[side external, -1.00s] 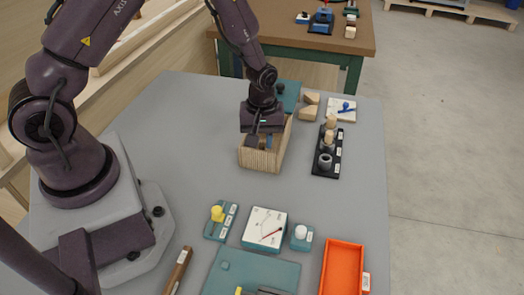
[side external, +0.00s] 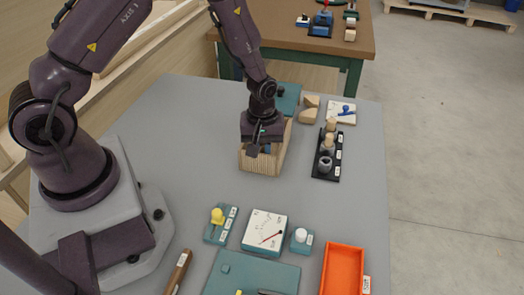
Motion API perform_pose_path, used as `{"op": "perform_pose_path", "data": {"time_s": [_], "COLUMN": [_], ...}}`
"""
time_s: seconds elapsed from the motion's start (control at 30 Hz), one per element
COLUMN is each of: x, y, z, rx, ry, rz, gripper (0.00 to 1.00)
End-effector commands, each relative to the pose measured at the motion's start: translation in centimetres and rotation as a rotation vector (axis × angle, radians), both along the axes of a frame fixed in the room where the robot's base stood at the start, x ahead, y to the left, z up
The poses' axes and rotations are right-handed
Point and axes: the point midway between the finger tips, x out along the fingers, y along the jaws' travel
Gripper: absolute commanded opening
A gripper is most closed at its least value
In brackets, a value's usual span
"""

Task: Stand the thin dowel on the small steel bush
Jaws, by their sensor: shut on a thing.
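My gripper (side external: 262,150) points down at the ribbed wooden box (side external: 259,163), with its fingers at the box's open top. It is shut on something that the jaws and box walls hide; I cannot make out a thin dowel. A black strip (side external: 319,174) with white labels lies to the right of the box. A grey ring-shaped bush (side external: 325,164) with a dark hole stands at its near end, with nothing on it. Two pale wooden pieces (side external: 328,142) stand farther back on the strip. The labels are too small to read, so I cannot tell which bush is the small one.
Wooden blocks (side external: 308,116) and a white plate with a blue part (side external: 341,113) lie beyond the strip. A dial box (side external: 264,231), a yellow-knobbed switch (side external: 217,217) and an orange tray (side external: 342,271) are in front. The grey table between box and strip is clear.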

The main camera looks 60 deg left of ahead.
Motion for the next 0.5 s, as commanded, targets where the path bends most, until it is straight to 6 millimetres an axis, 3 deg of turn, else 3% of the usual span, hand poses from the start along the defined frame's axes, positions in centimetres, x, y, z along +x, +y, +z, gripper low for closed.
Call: {"op": "perform_pose_path", "data": {"time_s": [0.3,0.5], "x": [0.1,-0.1], "y": [0.0,-0.8], "z": [6.4,8.1], "rx": [0.001,-0.001], "ry": [-0.005,0.011], "rz": [-0.001,-0.021], "gripper": [0.00,0.00]}}
